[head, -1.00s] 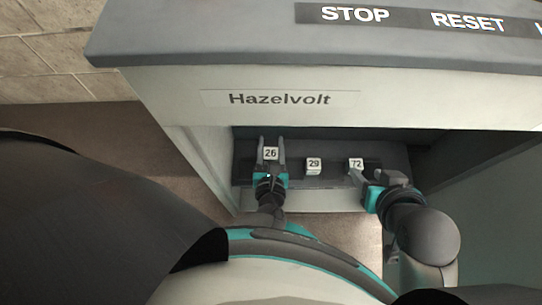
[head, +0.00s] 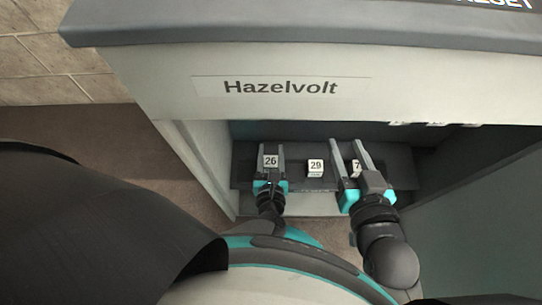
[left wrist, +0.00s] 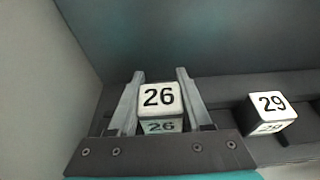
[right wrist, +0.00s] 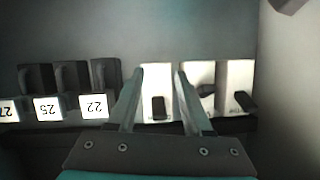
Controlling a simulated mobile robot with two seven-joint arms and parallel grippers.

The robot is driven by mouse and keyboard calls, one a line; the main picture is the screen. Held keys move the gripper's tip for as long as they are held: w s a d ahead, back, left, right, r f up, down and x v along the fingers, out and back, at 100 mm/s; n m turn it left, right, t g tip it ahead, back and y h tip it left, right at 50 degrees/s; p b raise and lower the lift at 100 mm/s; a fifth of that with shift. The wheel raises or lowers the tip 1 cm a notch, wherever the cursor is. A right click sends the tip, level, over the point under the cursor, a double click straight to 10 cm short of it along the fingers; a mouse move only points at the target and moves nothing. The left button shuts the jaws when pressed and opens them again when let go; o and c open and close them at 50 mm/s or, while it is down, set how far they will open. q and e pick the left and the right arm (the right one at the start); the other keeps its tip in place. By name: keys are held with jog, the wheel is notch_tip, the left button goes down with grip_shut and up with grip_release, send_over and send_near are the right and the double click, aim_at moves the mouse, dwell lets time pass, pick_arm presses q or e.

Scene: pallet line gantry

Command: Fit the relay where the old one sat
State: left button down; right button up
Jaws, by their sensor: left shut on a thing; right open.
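A white cube marked 26 (head: 271,161) sits between the fingers of my left gripper (head: 270,147), which is shut on it over the dark shelf. The left wrist view shows the 26 cube (left wrist: 159,98) close up, between the fingers. My right gripper (head: 349,143) is open over the right of the shelf and partly hides a cube (head: 356,168), of which only a 7 shows. In the right wrist view, a white plate with a dark tab (right wrist: 158,85) is seen between its open, empty fingers. I cannot tell which place held the old relay.
A cube marked 29 (head: 316,168) stands on the dark shelf (head: 299,180) between my grippers. In the right wrist view, inverted labels 25 (right wrist: 47,108) and 22 (right wrist: 94,105) sit below dark blocks; more white plates are at right (right wrist: 239,85). Cabinet walls flank the bay.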

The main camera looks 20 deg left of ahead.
pick_arm(q)
jog(key=shift+f+b, duration=0.5)
jog(key=shift+f, duration=0.8)
pick_arm(e)
jog(key=shift+s+a+r+m+t+y, duration=0.25)
jog(key=shift+a+r+t, duration=0.25)
jog(key=shift+t, duration=0.35)
jog(key=shift+s+a+r+m+t+y, duration=0.15)
jog(key=shift+s+a+r+t+y, duration=0.3)
jog(key=shift+t, duration=0.4)
jog(key=shift+w, duration=0.1)
pick_arm(q)
jog(key=shift+f, duration=0.15)
jog(key=shift+c, duration=1.7)
grip_release()
